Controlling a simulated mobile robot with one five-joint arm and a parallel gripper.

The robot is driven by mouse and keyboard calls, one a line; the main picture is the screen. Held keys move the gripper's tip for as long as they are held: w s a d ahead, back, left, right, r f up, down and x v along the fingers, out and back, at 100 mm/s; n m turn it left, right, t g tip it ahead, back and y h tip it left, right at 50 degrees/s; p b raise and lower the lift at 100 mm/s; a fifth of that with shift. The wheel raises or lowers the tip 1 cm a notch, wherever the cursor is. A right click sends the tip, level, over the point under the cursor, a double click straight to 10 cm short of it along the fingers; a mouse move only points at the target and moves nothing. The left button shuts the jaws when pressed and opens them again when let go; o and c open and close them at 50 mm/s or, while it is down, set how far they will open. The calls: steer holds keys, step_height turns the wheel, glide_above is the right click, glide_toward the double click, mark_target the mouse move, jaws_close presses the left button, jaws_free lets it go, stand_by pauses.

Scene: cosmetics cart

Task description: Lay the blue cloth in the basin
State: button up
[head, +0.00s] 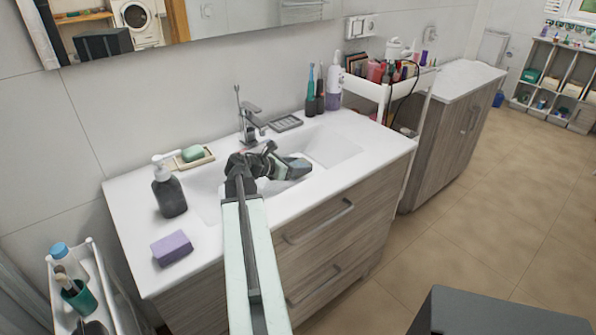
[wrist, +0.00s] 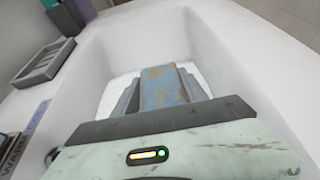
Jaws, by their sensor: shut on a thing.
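The basin (head: 335,146) is a white rectangular sink set in the white counter. My gripper (head: 298,167) is over the basin, reaching in from the front. In the wrist view, the blue cloth (wrist: 163,88) is a flat, worn blue piece with brownish patches, between the two grey fingers of my gripper (wrist: 160,76). The gripper is shut on the cloth. The basin's white walls (wrist: 225,50) surround them in that view. Whether the cloth touches the basin floor is hard to tell. In the head view the gripper mostly hides the cloth.
The faucet (head: 248,120) stands behind the basin, with a grey soap dish (head: 285,123) beside it. A dark pump bottle (head: 169,190), green soap (head: 193,153) and purple sponge (head: 172,247) are on the left. Bottles (head: 333,85) stand at the back right.

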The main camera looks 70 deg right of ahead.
steer(key=shift+f+b, duration=0.5)
steer(key=shift+b, duration=0.05)
steer(key=shift+f, duration=0.1)
steer(key=o, duration=1.3)
steer(key=shift+o, duration=0.2)
steer(key=shift+r, duration=0.2)
steer(key=shift+w+a+r+p, duration=0.1)
steer(key=shift+a+r+p, duration=0.05)
steer(key=shift+r+p, duration=0.35)
steer(key=shift+w+a+r+p, duration=0.1)
steer(key=shift+r+p, duration=0.3)
steer(key=shift+p, duration=0.05)
steer(key=p+v, duration=0.3)
steer(key=v, duration=0.8)
steer(key=shift+a+f+p, duration=0.15)
steer(key=shift+f+p, duration=0.2)
steer(key=shift+p, duration=0.05)
